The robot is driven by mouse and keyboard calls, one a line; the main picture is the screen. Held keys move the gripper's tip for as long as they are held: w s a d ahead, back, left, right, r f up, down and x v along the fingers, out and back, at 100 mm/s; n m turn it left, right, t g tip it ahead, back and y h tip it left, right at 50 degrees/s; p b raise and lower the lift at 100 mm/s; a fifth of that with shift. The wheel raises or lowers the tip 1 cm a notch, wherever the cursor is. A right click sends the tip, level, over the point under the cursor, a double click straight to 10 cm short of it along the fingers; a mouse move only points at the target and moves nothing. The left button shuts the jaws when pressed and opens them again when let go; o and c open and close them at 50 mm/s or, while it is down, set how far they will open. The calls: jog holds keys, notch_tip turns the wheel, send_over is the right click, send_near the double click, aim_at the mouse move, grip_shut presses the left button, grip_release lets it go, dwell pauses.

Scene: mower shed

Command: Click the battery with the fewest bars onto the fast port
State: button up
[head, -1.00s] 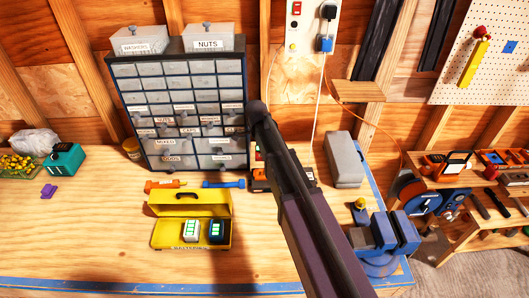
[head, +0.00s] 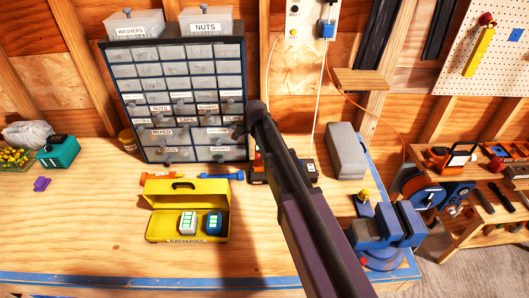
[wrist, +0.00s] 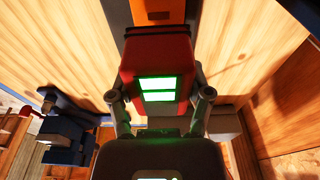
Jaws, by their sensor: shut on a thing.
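My gripper (wrist: 160,97) is shut on a red battery (wrist: 130,72) with a lit green display showing two bars, in the wrist view. In the head view my arm hides the gripper and most of that battery. An orange and black charger unit (head: 310,170) stands on the bench, partly behind my arm; its ports cannot be made out. A yellow battery box (head: 160,229) stands open on the bench. In it are a pale battery (head: 188,222) and a blue battery (head: 213,223), both with several green bars.
A drawer cabinet (head: 180,128) stands behind the box. A grey case (head: 345,150) and a blue vise (head: 385,225) are right of my arm. A blue-handled tool (head: 224,176) lies left of the charger.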

jog(key=shift+f+b, duration=1.05)
jog(key=shift+f, duration=0.3)
jog(key=shift+f+b, duration=0.65)
jog(key=shift+b, duration=0.05)
dwell(1.4)
jog(key=o, duration=1.3)
